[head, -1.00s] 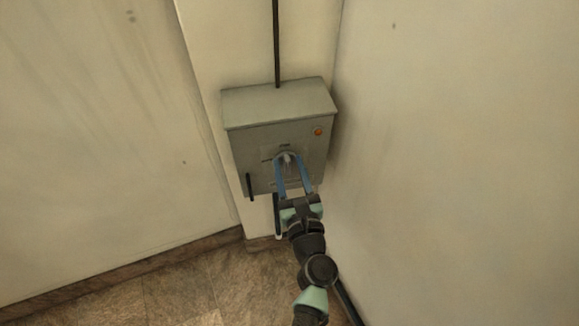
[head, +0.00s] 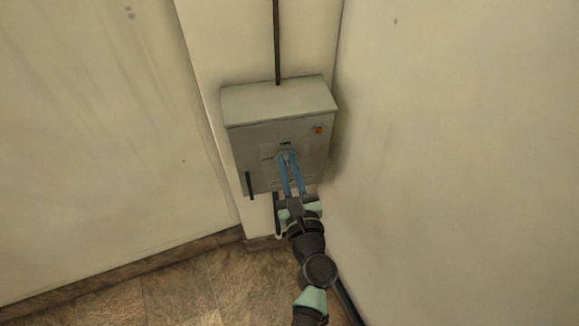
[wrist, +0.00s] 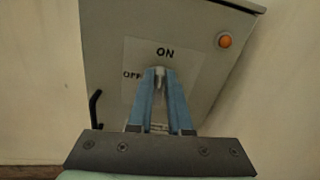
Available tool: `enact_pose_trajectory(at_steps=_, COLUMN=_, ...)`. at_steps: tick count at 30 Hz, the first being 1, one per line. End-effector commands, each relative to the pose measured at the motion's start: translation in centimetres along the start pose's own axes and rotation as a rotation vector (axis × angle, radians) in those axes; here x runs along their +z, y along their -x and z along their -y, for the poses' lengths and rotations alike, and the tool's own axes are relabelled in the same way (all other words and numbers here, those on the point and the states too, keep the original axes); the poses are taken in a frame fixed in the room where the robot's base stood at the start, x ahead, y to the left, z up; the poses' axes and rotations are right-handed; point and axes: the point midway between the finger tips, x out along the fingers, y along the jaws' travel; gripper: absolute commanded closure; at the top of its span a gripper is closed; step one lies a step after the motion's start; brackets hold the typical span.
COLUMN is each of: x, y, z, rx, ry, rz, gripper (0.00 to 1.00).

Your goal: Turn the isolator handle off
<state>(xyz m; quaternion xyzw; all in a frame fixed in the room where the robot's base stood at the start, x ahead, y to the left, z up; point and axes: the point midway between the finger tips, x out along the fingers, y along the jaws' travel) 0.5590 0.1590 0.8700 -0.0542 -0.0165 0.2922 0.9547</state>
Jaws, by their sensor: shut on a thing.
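The grey isolator box (head: 245,150) is mounted on the wall in the head view. Its front plate carries the words ON and OFF, with ON at the top and OFF to the left, in the wrist view. My gripper (head: 286,156) reaches up from below with its two blue fingers closed at the middle of the plate. The fingertips are shut on the isolator handle (wrist: 159,76), a pale piece that shows between them just below ON. Most of the handle is hidden by the fingers.
An orange lamp or button (head: 319,130) sits at the upper right of the box front, also seen in the wrist view (wrist: 225,41). A black lever (head: 249,185) is at the lower left. A conduit (head: 277,45) rises above the box. The right wall is close.

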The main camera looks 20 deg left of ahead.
Motion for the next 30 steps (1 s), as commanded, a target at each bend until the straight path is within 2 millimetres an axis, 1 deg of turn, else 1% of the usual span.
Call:
enact_pose_trajectory(at_steps=1, x=-0.3, y=0.1, z=-0.1, rx=0.000, ry=0.034, rz=-0.001, gripper=1.00)
enact_pose_trajectory(at_steps=5, x=-0.4, y=0.1, z=-0.3, rx=0.000, ry=0.140, rz=0.000, gripper=1.00)
enact_pose_trajectory(at_steps=30, x=-1.3, y=0.1, z=-1.6, rx=-0.001, ry=0.939, rz=0.000, gripper=1.00)
